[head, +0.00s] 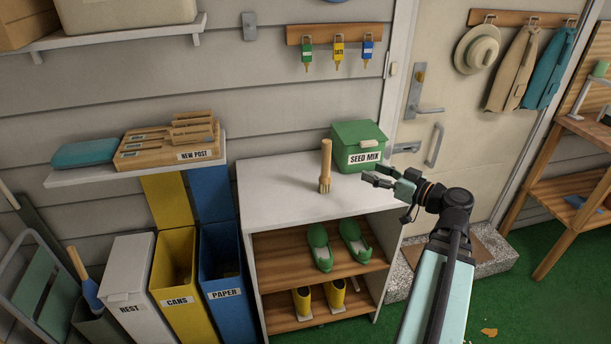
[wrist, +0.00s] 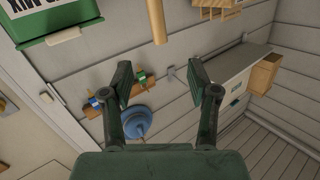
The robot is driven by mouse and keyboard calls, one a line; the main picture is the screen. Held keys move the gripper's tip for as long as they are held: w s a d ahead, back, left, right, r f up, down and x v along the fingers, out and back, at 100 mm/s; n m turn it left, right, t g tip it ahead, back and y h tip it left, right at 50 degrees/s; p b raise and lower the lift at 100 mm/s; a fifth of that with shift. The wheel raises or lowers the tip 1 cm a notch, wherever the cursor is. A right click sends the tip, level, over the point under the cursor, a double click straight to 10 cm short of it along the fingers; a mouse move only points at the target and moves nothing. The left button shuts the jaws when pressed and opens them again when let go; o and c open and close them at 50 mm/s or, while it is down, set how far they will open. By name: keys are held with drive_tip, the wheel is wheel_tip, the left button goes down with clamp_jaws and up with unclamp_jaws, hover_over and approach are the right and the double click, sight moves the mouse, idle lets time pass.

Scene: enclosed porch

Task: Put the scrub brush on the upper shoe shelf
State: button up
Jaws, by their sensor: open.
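The scrub brush (head: 325,170) stands upright, bristles down, on the white top of the shoe rack (head: 275,192), left of the green seed mix box (head: 358,148). Its wooden handle (wrist: 156,20) shows at the top of the wrist view. My gripper (head: 372,176) is open and empty, to the right of the brush and in front of the box, apart from the brush. Its two fingers also show spread in the wrist view (wrist: 160,80). The upper shoe shelf (head: 285,262) is a wooden board below the top, holding green shoes (head: 319,247) at its middle and right.
The lower shelf (head: 279,318) holds yellow boots (head: 302,301). Bins, including the blue paper bin (head: 222,270), stand left of the rack. A wall shelf with a wooden mail sorter (head: 167,146) hangs above them. The upper shelf's left part is bare.

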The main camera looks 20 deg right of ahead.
drive_tip(key=r+n, duration=0.1)
drive_tip(key=r, duration=0.1)
drive_tip(key=p, duration=0.4)
approach(327, 144)
drive_tip(key=shift+n+t, duration=0.3)
drive_tip(key=shift+t, duration=0.1)
drive_tip(key=w, duration=0.2)
drive_tip(key=w+a+f, duration=0.1)
drive_tip(key=w, duration=0.1)
drive_tip(key=shift+w+f, duration=0.1)
drive_tip(key=shift+x, duration=0.75)
drive_tip(key=p+x, duration=0.2)
drive_tip(key=x, duration=0.3)
drive_tip(key=shift+w+f+p, duration=0.1)
drive_tip(key=shift+p, duration=0.3)
clamp_jaws()
